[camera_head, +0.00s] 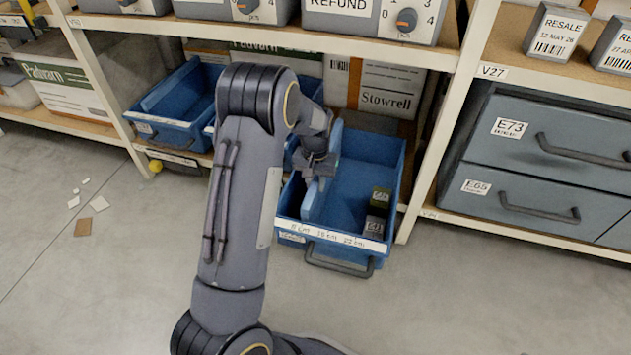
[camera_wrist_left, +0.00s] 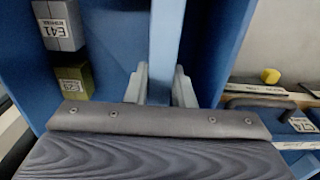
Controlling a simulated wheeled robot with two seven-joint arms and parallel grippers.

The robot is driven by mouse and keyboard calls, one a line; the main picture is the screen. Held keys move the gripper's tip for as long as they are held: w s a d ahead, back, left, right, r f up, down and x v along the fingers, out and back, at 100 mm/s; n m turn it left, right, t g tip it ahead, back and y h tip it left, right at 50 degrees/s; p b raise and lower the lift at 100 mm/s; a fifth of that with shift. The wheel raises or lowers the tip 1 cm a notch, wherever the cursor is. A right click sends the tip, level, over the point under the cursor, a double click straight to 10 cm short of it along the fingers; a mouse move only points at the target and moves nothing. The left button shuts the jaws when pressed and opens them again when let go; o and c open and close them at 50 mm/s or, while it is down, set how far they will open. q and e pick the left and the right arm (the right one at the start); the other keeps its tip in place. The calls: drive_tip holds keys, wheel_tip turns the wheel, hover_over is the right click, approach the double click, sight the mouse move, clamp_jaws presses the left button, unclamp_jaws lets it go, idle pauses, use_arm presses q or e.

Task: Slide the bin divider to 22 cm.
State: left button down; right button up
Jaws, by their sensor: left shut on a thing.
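The blue bin (camera_head: 392,165) is pulled out of the lower shelf, with a black handle on its front. Its white scale strip (camera_head: 345,239) reads about 8, 15 and 22 cm from left to right. The upright blue divider (camera_head: 312,206) is in the left part of the bin, its front end nearer the 8 cm mark than the 22 cm one. My left gripper (camera_head: 319,172) is shut on the divider's top edge. In the left wrist view its fingers (camera_wrist_left: 160,88) stand on both sides of the divider (camera_wrist_left: 166,40). My right gripper is not in view.
A dark green box (camera_head: 381,197) and a grey box (camera_head: 375,225) lie in the bin's right part. They also show in the left wrist view as the green box (camera_wrist_left: 75,80) and the grey box (camera_wrist_left: 58,25). Another blue bin (camera_head: 180,105) stands left; grey drawers (camera_head: 545,165) are right.

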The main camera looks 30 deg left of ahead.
use_arm(q)
drive_tip(key=w+d+p, duration=0.3)
drive_tip(key=d, duration=1.1)
drive_tip(key=shift+w+p, duration=0.2)
drive_tip(key=shift+p, duration=0.1)
drive_tip(key=shift+d, duration=0.1)
drive_tip(key=c, duration=1.3)
unclamp_jaws()
drive_tip(key=shift+o, duration=0.3)
wheel_tip(320, 180, up, 8)
drive_tip(key=p, duration=0.2)
drive_tip(key=shift+p, duration=0.35)
drive_tip(key=shift+f, duration=0.1)
